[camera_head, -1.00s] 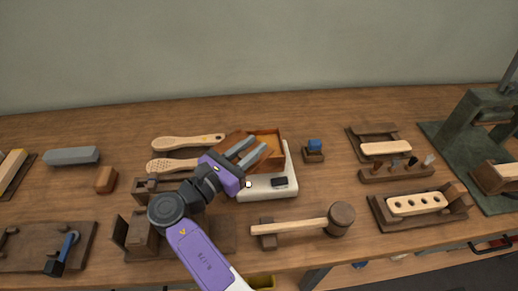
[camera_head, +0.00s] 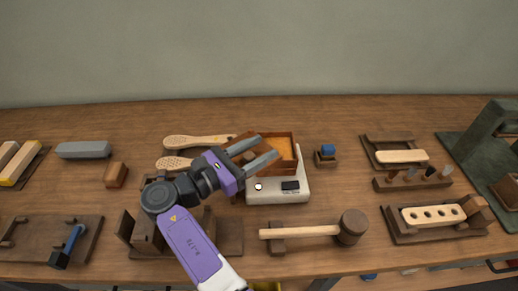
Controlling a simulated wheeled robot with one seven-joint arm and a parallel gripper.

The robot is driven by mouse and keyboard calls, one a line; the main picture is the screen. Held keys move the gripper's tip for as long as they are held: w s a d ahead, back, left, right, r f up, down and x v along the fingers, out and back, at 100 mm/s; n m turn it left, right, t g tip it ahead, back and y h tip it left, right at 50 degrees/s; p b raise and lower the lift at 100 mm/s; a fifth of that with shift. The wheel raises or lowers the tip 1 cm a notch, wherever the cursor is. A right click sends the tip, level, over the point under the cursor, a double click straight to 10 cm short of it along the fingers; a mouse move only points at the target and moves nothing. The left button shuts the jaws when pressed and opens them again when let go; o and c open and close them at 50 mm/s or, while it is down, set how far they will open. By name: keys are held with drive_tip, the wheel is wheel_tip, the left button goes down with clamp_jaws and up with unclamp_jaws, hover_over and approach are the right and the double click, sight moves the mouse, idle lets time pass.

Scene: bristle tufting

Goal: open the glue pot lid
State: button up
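I cannot make out a glue pot or its lid for certain. A small blue-topped item (camera_head: 327,151) sits in a dark wooden holder right of the scale; I cannot tell if it is the pot. My gripper (camera_head: 269,146) is open and empty, its two grey fingers apart. It appears above the open wooden box (camera_head: 293,145) that stands on the white scale (camera_head: 292,196). The fingers hide part of the box, which has an orange-brown inside. I cannot tell how high above it they are.
Two wooden brush bodies (camera_head: 198,141) lie behind my arm. A mallet (camera_head: 350,227) lies in front of the scale. Racks with a drilled brush block (camera_head: 433,215) and small tufts (camera_head: 412,181) stand at right, before a green press (camera_head: 492,143). Bare tabletop lies between scale and racks.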

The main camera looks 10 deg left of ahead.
sight(245, 158)
drive_tip(key=shift+v, duration=3.9)
